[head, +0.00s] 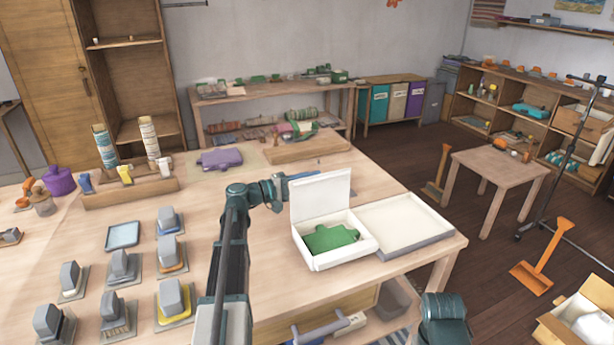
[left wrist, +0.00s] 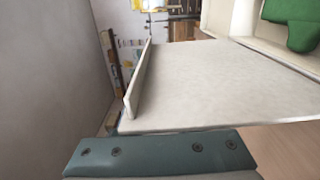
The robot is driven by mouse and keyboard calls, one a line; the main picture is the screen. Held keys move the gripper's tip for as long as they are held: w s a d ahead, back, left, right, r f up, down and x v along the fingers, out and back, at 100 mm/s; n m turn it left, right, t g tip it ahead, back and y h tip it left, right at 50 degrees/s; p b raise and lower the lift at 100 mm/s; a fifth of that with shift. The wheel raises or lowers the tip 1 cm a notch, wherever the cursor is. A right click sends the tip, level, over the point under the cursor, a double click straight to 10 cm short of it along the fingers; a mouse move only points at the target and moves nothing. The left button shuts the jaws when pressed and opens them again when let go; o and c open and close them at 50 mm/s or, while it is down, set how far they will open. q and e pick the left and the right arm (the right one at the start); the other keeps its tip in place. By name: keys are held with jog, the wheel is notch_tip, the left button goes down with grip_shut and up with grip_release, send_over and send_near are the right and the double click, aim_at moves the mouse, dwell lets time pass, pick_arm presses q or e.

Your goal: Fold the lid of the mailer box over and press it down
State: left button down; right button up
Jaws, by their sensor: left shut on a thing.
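The white mailer box (head: 318,262) sits open near the right front part of the table, with a flat green puzzle-like piece (head: 330,238) inside. Its lid (head: 320,196) stands raised at the back edge. My left gripper (head: 288,183) is at the lid's upper left edge and is shut on the lid. In the left wrist view the lid (left wrist: 205,85) fills the middle, with a narrow flap along its left side, and one finger (left wrist: 160,152) lies along its near edge. A corner of the green piece (left wrist: 295,25) shows there too. My right gripper is out of view.
A shallow white tray (head: 448,235) with grey sides lies right beside the box. Several grey-handled blocks (head: 120,268) and a blue tray (head: 122,235) stand at the left.

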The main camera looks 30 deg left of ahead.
pick_arm(q)
jog(key=s+d+f+m+b, duration=0.1)
jog(key=s+d+m, duration=0.1)
jog(key=d+m, duration=0.1)
jog(key=s+d+f+m+b, duration=0.2)
jog(key=s+d+m, duration=0.1)
jog(key=m, duration=0.2)
jog(key=s+d+f+m+b, duration=0.1)
jog(key=s+d+m, duration=0.1)
jog(key=d+m, duration=0.1)
jog(key=shift+s+d+f+m+b, duration=0.1)
jog(key=shift+s+f+m+b, duration=0.2)
jog(key=shift+s+m, duration=0.1)
jog(key=shift+s+d+f+m+b, duration=0.35)
jog(key=shift+f+m+b, duration=0.35)
jog(key=shift+m, duration=0.15)
jog(key=shift+s+d+f+m+b, duration=0.2)
jog(key=shift+d+f+m+b, duration=0.15)
jog(key=shift+f+m+b, duration=0.4)
jog(key=shift+r, duration=0.1)
jog(key=c, duration=0.6)
grip_release()
jog(key=shift+o, duration=0.2)
jog(key=v, duration=1.4)
jog(key=shift+s+d, duration=0.1)
